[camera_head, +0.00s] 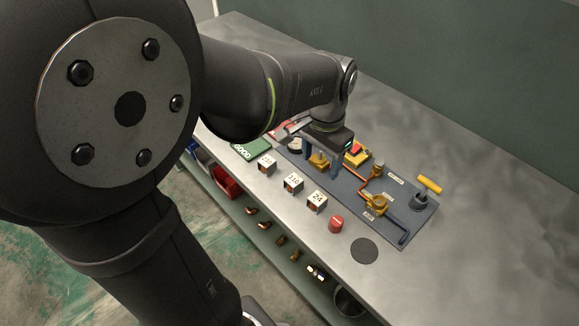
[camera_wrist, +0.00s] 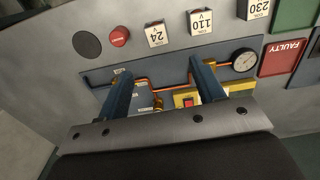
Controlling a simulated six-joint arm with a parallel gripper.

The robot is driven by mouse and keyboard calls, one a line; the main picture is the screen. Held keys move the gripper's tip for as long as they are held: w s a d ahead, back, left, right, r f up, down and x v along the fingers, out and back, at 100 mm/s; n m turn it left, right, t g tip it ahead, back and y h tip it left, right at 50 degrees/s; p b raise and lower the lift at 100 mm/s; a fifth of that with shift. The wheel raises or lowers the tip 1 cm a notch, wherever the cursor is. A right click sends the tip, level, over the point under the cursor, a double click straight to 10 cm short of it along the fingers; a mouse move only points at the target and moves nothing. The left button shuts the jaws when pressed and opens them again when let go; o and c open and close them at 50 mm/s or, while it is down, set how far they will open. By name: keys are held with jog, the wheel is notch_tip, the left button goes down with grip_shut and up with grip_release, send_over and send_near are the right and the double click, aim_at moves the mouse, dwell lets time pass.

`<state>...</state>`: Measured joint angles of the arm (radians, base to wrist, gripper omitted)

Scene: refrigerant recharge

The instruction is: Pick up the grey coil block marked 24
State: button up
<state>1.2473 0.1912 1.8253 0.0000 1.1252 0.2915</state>
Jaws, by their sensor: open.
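The coil block marked 24 (camera_head: 317,201) stands upright on the grey bench, in front of the dark panel. It has a pale face with black print. In the wrist view the same block (camera_wrist: 156,36) is upside down, above and beyond my fingers. My gripper (camera_head: 322,168) is open and empty over the panel, behind the row of blocks. In the wrist view its two blue fingers (camera_wrist: 160,78) are well apart, with nothing between them. The block is clear of both fingers.
A 110 block (camera_head: 293,184) and another block (camera_head: 267,166) stand left of it. A red knob (camera_head: 336,224) and black disc (camera_head: 364,251) lie to its right. The panel (camera_head: 418,214) carries pipes, valves and a yellow handle (camera_head: 429,185). The right of the bench is clear.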

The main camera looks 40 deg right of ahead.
send_near(317, 198)
jog(key=f, duration=0.5)
jog(key=shift+w+d, duration=0.1)
jog(key=shift+w, duration=0.15)
jog(key=shift+s+f, duration=0.15)
jog(key=shift+f, duration=1.25)
jog(key=shift+s+f, duration=0.1)
jog(key=shift+f, duration=1.3)
jog(key=c, duration=1.1)
jog(key=shift+o, duration=0.2)
jog(key=shift+r, duration=0.2)
